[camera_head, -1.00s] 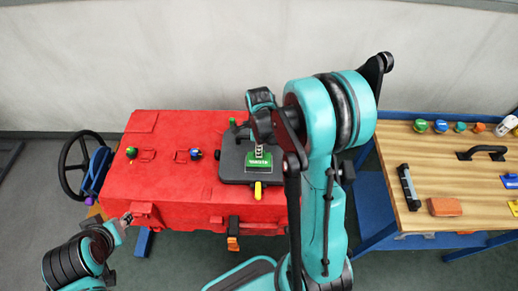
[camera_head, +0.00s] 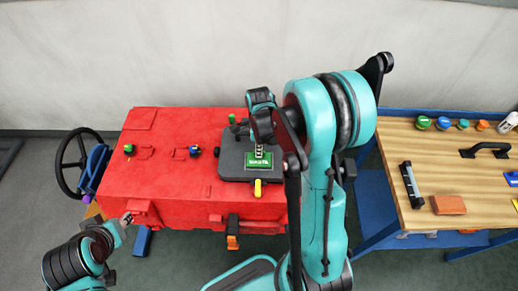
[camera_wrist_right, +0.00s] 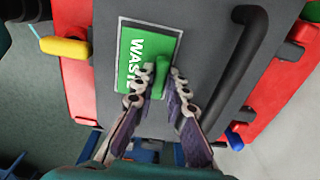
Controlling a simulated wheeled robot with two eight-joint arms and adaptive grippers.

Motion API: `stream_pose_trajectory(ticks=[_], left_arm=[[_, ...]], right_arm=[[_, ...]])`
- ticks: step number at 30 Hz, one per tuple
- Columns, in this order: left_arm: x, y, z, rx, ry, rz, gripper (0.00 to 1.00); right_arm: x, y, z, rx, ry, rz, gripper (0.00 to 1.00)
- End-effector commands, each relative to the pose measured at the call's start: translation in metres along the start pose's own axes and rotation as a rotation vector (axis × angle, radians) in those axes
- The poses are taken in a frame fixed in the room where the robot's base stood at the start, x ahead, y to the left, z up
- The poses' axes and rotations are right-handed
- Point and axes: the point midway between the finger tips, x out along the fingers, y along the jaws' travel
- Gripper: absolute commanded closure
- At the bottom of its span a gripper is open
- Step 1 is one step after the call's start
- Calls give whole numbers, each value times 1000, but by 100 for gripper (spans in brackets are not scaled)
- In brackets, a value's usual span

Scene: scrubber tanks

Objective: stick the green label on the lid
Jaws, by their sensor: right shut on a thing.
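The dark grey lid (camera_head: 232,172) sits on top of the red tank (camera_head: 160,193), with a black handle (camera_wrist_right: 236,70) and a yellow latch (camera_head: 257,188). The green label (camera_head: 258,160) carries white lettering and lies over the lid's face; it also shows in the right wrist view (camera_wrist_right: 133,70), inside a pale rectangular outline. My right gripper (camera_wrist_right: 160,76) is shut on the label's green tab, above the lid. I cannot tell whether the label fully touches the lid. My left gripper (camera_head: 127,219) is by the tank's front left corner, its fingers too small to judge.
A wooden workbench (camera_head: 468,180) at right holds a black handle (camera_head: 485,151), an orange block (camera_head: 448,204) and several coloured knobs. A black handwheel (camera_head: 70,163) is left of the tank. Green (camera_head: 129,149) and blue (camera_head: 195,151) knobs stand on the tank's left part.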

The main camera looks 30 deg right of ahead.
Motion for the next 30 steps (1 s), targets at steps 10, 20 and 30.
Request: stream_pose_trajectory(ticks=[10,20,30], left_arm=[[2,0,1,0,0,0,66],[5,0,4,0,0,0,66],[6,0,4,0,0,0,66]], right_arm=[[2,0,0,0,0,0,100],[6,0,0,0,0,0,100],[8,0,0,0,0,0,100]])
